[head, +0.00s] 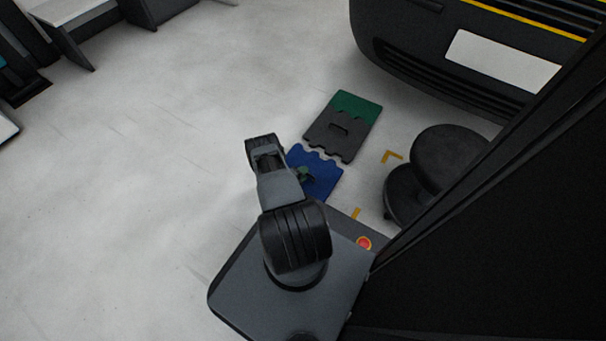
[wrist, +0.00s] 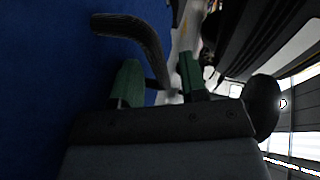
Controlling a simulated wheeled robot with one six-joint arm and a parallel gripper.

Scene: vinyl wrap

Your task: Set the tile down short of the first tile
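A blue tile (head: 322,184) lies at or just above the floor, below my arm's end in the head view; whether it touches the floor I cannot tell. Its wavy far edge faces a dark grey tile (head: 324,134), with a narrow pale strip between them. A green tile (head: 357,105) joins the grey one at its far side. In the wrist view, the blue surface fills the left and a dark curved handle (wrist: 136,30) reaches between my gripper's green-tipped fingers (wrist: 160,75). The gripper looks open around the handle, with a light gap beside the right finger.
A dark vehicle front with a white plate (head: 502,61) stands at the far right. A round black stool (head: 447,158) is right of the tiles. Yellow corner marks (head: 392,156) lie on the floor.

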